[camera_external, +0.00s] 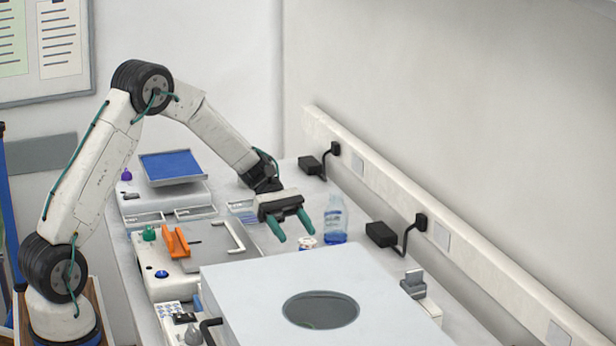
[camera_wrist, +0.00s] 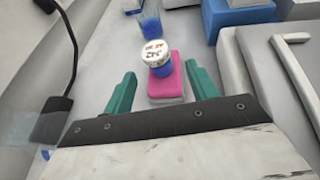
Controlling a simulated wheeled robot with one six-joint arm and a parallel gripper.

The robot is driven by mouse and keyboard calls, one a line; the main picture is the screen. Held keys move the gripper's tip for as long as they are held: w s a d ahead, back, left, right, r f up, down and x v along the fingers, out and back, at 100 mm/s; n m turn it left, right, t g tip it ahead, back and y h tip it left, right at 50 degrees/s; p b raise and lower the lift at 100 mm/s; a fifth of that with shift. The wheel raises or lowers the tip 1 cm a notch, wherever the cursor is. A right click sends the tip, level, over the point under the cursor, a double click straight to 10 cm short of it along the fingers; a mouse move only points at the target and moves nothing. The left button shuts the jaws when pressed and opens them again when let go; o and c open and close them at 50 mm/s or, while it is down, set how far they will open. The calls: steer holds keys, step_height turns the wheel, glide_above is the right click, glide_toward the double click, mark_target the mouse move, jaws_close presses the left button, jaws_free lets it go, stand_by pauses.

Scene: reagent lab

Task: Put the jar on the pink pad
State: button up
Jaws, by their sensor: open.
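The jar (camera_wrist: 155,55) has a white lid with red and dark markings and a blue body. In the wrist view it stands upright and appears to rest on the far part of the pink pad (camera_wrist: 166,92). In the external view only its lid (camera_external: 307,242) shows clearly; the white box hides the pad. My gripper (camera_external: 291,225) is open, with its two green fingers apart. In the wrist view my gripper (camera_wrist: 162,70) has one finger to each side of the pad, with gaps, and the jar lies beyond, between the fingertip lines. Nothing is held.
A clear bottle of blue liquid (camera_external: 335,222) stands just behind the jar. A large white box (camera_external: 240,285) with a round window is in front. A black power adapter (camera_external: 381,234) and its cord lie near the wall. A balance (camera_external: 172,168) stands at the back left.

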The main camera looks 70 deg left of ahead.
steer(key=w+v, duration=0.1)
steer(key=v, duration=0.4)
steer(key=s+d+r+m+g+y, duration=0.1)
steer(key=s+d+r+m+y, duration=0.1)
steer(key=s+d+r+m, duration=0.3)
steer(key=s+d+r+m+g+y, duration=0.15)
steer(key=s+d, duration=0.25)
steer(key=s, duration=0.4)
steer(key=s+d+r+m+g+y, duration=0.1)
steer(key=s+d+r+m+y, duration=0.25)
steer(key=s+r, duration=0.2)
steer(key=s+f+m+t+y, duration=0.2)
steer(key=s+m+y, duration=0.4)
steer(key=s, duration=1.4)
steer(key=m, duration=0.3)
steer(key=shift+s+d+f+m+t, duration=0.25)
steer(key=shift+s+d+m+t, duration=0.1)
steer(key=shift+s+m, duration=0.05)
